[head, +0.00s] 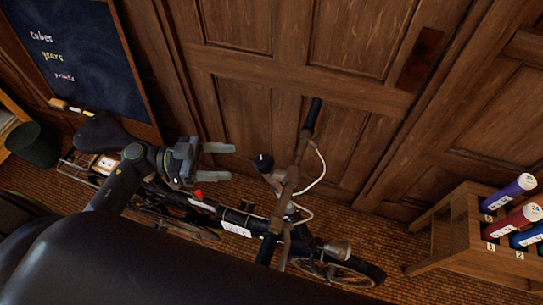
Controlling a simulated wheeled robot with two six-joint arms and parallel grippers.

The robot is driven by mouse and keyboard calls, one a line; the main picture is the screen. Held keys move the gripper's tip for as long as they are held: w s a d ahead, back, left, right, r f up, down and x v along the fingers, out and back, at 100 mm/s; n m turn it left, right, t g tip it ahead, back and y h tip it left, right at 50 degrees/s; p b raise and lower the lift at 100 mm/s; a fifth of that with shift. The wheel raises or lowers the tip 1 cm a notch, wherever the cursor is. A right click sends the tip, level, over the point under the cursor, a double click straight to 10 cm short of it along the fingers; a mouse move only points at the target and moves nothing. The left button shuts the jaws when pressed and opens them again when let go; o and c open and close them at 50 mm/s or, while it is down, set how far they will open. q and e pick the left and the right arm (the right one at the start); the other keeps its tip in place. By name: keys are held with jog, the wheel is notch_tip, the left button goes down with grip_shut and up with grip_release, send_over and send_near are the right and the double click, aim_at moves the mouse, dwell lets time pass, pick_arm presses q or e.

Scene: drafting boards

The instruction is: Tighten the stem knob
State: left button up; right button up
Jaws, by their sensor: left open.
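A bicycle stands along the wooden doors, with its handlebar (291,178) on the right and its saddle (103,136) on the left. A round black knob (263,161) sits beside the stem, near the middle of the handlebar. I take it for the stem knob; how tight it is cannot be seen. A small red part (198,194) shows on the frame below my gripper. My left gripper (226,162) is open and empty, its two fingers pointing right toward the black knob, with a gap between them and it. My right gripper is not in view.
White cables (317,172) loop from the handlebar. A bike lamp (337,250) shows above the front wheel. A wooden rack (462,235) with coloured tubes stands at the right. A chalkboard (75,55) hangs at the upper left, and a dark green bin (37,145) is below it.

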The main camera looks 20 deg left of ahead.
aim_at(271, 163)
pick_arm(q)
jog(key=p+x, duration=0.3)
jog(key=x, duration=0.7)
jog(key=shift+d, duration=0.1)
jog(key=shift+w+d, duration=0.15)
jog(key=shift+d, duration=0.5)
jog(key=c, duration=1)
